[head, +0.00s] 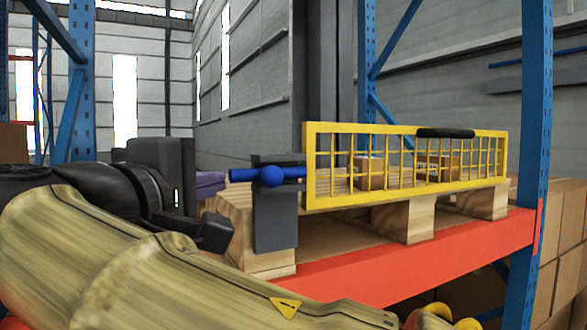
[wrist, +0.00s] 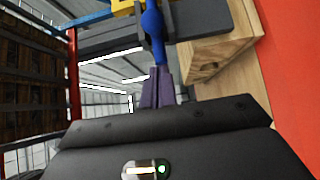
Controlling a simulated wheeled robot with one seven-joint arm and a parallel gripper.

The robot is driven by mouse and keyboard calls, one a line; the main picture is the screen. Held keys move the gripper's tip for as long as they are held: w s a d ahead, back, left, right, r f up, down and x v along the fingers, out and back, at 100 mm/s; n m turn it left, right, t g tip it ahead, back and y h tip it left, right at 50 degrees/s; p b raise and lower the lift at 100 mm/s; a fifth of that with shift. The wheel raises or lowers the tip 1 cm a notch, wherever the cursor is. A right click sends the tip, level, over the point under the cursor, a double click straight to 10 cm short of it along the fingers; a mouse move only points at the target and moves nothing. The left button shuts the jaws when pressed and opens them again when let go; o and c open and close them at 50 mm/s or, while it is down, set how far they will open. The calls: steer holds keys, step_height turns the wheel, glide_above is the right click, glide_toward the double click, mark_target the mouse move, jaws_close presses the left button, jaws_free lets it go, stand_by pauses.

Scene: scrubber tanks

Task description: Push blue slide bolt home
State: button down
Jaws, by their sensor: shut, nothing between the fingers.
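The blue slide bolt (head: 271,176) is a round rod with a ball knob, lying level in a dark grey bracket post (head: 275,225). Its left end sticks out past the post, and its right end reaches close to the left edge of the yellow mesh gate (head: 310,165); whether it enters the gate frame I cannot tell. In the wrist view the bolt (wrist: 152,22) shows at top centre.
The gate stands on a wooden pallet (head: 405,220) on an orange rack beam (head: 400,270). Small cartons (head: 370,173) sit behind the mesh. A blue rack upright (head: 533,120) stands at right.

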mark_target(259, 177)
steer(key=w+d+p, duration=0.1)
steer(key=d, duration=0.1)
steer(key=w+d+p, duration=0.1)
steer(key=w, duration=0.1)
steer(key=shift+w+d+r, duration=0.1)
steer(key=shift+w+d, duration=0.1)
steer(key=shift+d, duration=0.2)
steer(key=shift+w, duration=0.1)
steer(key=shift+a, duration=0.1)
